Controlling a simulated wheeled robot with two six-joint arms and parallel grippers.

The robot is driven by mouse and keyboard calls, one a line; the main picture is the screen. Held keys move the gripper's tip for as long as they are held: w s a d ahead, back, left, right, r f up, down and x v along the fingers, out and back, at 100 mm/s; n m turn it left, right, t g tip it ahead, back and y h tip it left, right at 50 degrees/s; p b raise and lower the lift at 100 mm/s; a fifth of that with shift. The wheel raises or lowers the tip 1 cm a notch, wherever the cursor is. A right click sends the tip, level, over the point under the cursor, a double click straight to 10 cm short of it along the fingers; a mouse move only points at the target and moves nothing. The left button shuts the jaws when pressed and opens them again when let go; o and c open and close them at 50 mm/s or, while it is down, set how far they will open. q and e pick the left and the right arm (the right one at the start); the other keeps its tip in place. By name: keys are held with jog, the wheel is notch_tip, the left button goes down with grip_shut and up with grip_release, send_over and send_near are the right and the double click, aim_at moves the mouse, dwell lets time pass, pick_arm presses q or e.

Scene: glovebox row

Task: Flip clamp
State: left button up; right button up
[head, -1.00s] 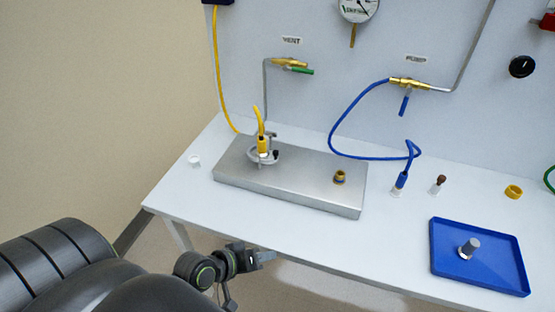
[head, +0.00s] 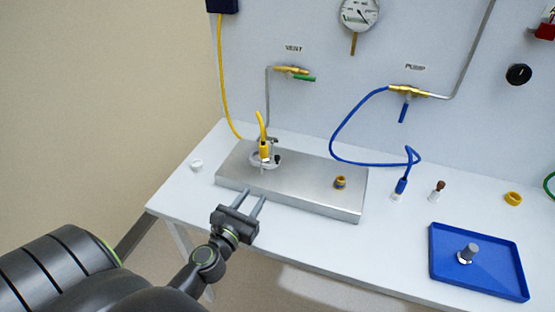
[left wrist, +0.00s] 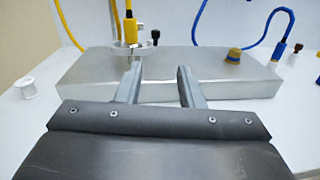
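The clamp (head: 266,161) is a silvery ring with a dark knob, set around the base of the yellow-capped fitting (head: 264,150) on the left part of the metal block (head: 310,188). It also shows in the left wrist view (left wrist: 133,50), partly behind a finger. My left gripper (head: 251,196) is at the block's front edge, short of the clamp, with its two fingers apart and nothing between them. In the left wrist view the fingers (left wrist: 158,77) point toward the block, the left one nearly in line with the clamp. My right gripper is not in view.
A brass port (head: 340,182) stands on the block's right. A blue hose (head: 345,120) runs from the pump valve (head: 408,91) to the table. A blue tray (head: 490,277) holds a metal fitting. A white cap (head: 196,165) lies left of the block. The table front is bare.

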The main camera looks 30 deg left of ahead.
aim_at(278, 161)
pick_arm(q)
jog(key=shift+n+y, duration=0.3)
jog(key=shift+n, duration=0.2)
jog(key=w+a, duration=0.1)
jog(key=w, duration=0.4)
jog(key=w+a, duration=0.1)
jog(key=w, duration=0.5)
jog(key=w+a, duration=0.1)
jog(key=w, duration=0.5)
jog(key=shift+w+a, duration=0.15)
jog(key=shift+a, duration=0.05)
jog(key=shift+p, duration=0.3)
jog(key=shift+f, duration=0.1)
grip_shut()
